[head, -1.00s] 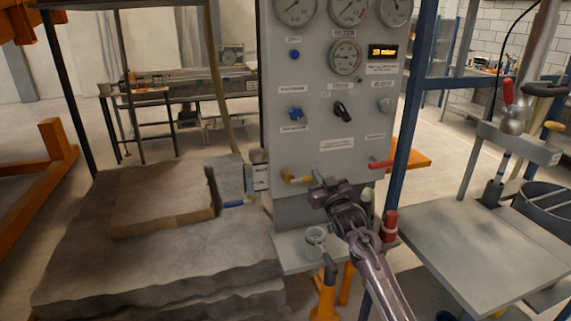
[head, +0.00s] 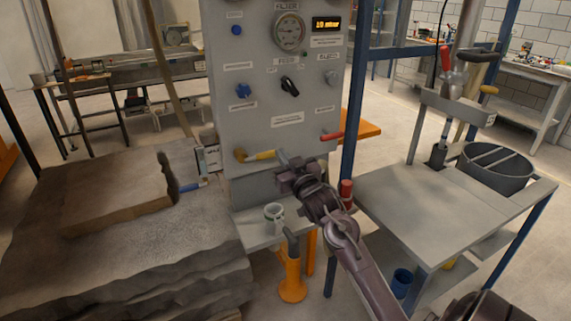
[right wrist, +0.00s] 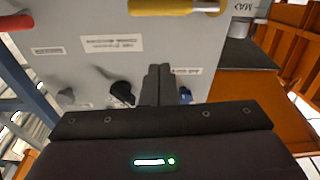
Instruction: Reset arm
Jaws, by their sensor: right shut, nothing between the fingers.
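My right gripper (head: 284,162) is shut and empty. In the head view it is in front of the grey control panel (head: 285,100), by the end of the yellow-handled valve (head: 258,155). I cannot tell whether it touches the panel. In the right wrist view the shut fingers (right wrist: 157,84) point at the panel face, between a black knob (right wrist: 122,92) and a blue knob (right wrist: 186,95). The yellow handle (right wrist: 180,5) shows at that view's top edge. My left gripper is not in view.
A red-handled valve (head: 332,136) sits right of the gripper. Below are a shelf with a white cup (head: 274,213) and an orange post (head: 292,275). A blue upright (head: 352,110) and a grey table (head: 430,210) stand right. The sandbed (head: 110,240) lies left.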

